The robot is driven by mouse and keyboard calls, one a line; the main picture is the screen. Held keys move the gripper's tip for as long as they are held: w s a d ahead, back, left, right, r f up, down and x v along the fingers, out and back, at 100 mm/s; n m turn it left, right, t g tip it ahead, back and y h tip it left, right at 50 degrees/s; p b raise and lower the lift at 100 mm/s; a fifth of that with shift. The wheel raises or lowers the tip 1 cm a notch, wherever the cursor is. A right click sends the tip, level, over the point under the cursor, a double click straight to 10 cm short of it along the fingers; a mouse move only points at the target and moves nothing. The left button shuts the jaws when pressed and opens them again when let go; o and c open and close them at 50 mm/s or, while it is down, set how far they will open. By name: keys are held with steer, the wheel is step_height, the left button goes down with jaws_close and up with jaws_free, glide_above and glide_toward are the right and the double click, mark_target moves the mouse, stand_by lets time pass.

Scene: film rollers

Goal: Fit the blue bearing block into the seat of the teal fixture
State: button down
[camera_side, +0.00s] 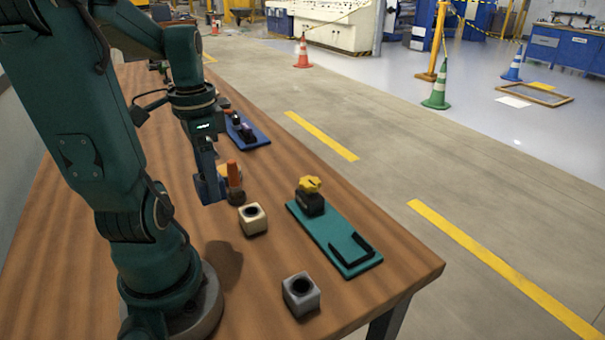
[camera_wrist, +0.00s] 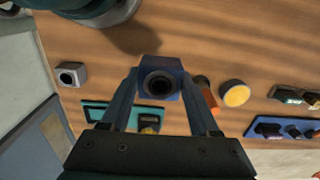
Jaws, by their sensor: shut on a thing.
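The blue bearing block (camera_wrist: 161,80) has a dark round bore, seen face-on in the wrist view. My gripper (camera_wrist: 158,84) is shut on it, one finger on each side. In the side view the held block (camera_side: 211,189) is partly hidden by the gripper and appears to hang above the table. The teal fixture (camera_side: 318,230) lies to its right, towards the table's right edge. Its black angled seat (camera_side: 352,254) is at the near end and looks empty. A black clamp with a yellow knob (camera_side: 309,185) stands at the far end. The fixture (camera_wrist: 95,108) is partly covered by my gripper in the wrist view.
A cream block (camera_side: 253,219) stands between the held block and the fixture. A grey block (camera_side: 301,295) stands near the front. An orange-topped object (camera_side: 234,174) is close beside the gripper. A blue fixture (camera_side: 250,133) lies farther back. Bare wood surrounds the blocks.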

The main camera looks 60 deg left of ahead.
steer(key=shift+n, duration=0.4)
steer(key=shift+w+a+r+n, duration=0.7)
steer(key=shift+w+a+n, duration=0.15)
steer(key=shift+n, duration=0.25)
steer(key=w+r, duration=0.1)
steer(key=w, duration=0.3)
steer(key=m, duration=0.3)
glide_above(350, 251)
step_height(350, 251, down, 3)
steer(key=shift+f, duration=4.35)
steer(key=shift+f, duration=0.25)
